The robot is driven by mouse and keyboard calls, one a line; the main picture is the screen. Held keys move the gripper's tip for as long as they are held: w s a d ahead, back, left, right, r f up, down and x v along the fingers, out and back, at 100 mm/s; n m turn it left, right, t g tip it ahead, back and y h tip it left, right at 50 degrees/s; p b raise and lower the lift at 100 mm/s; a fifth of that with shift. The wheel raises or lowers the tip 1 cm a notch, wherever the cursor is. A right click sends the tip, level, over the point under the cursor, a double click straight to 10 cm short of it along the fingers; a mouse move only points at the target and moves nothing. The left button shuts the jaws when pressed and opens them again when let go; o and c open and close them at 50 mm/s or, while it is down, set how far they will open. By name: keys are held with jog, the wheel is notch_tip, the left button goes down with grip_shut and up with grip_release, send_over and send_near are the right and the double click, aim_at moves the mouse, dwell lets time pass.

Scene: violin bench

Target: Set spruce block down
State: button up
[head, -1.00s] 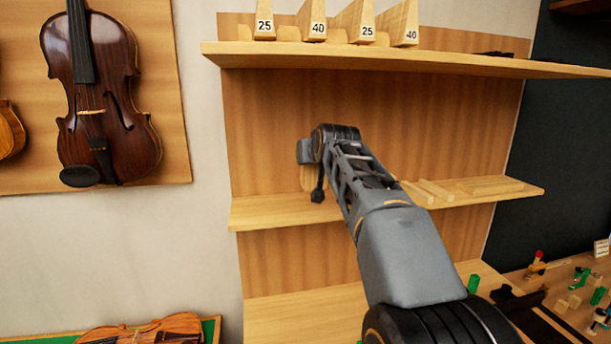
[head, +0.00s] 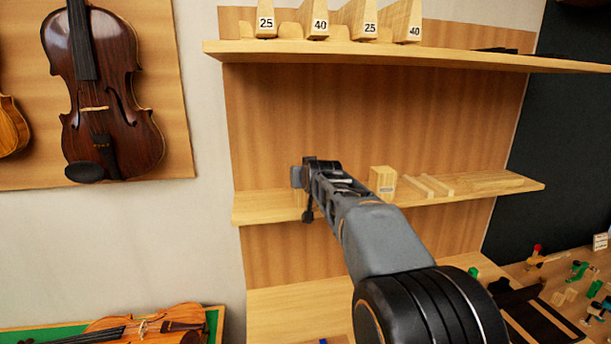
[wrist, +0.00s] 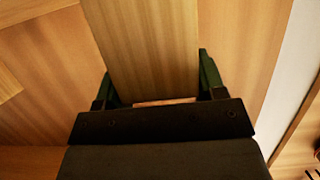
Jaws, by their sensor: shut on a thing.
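A pale wooden block, the spruce block (wrist: 150,45), fills the space between the two dark green fingers of my gripper (wrist: 154,78) in the wrist view. My gripper is shut on it. In the head view my gripper (head: 304,184) is at the left part of the middle shelf (head: 262,208). The held block is almost wholly hidden there behind my own wrist. I cannot tell whether its underside touches the shelf.
The upper shelf (head: 400,54) overhangs with numbered wedge-shaped blocks. A dark violin (head: 100,95) hangs at left.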

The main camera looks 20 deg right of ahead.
jog(key=shift+f, duration=0.15)
jog(key=o, duration=1)
jog(key=shift+r, duration=0.3)
jog(key=shift+s+a, duration=0.1)
jog(key=shift+s, duration=0.25)
jog(key=b+v, duration=0.4)
jog(key=v, duration=0.7)
jog(key=s+a+f+g+y, duration=0.1)
jog(key=s+a+f+g, duration=0.2)
jog(key=s+f, duration=0.3)
jog(key=s+a+f+n+g, duration=0.1)
jog(key=s+a+f+g, duration=0.2)
jog(key=s+f, duration=0.4)
jog(key=s+a+f+n+g+y, duration=0.1)
jog(key=s+a+f+g, duration=0.2)
jog(key=s+f, duration=0.4)
jog(key=shift+a+f+y, duration=0.1)
jog(key=shift+a+f, duration=0.05)
jog(key=shift+f, duration=1.15)
jog(key=shift+a+f+y, duration=0.1)
jog(key=shift+a+f, duration=0.05)
jog(key=shift+f, duration=1.2)
jog(key=shift+a+f+y, duration=0.1)
jog(key=shift+a+f, duration=0.05)
jog(key=shift+f, duration=1.15)
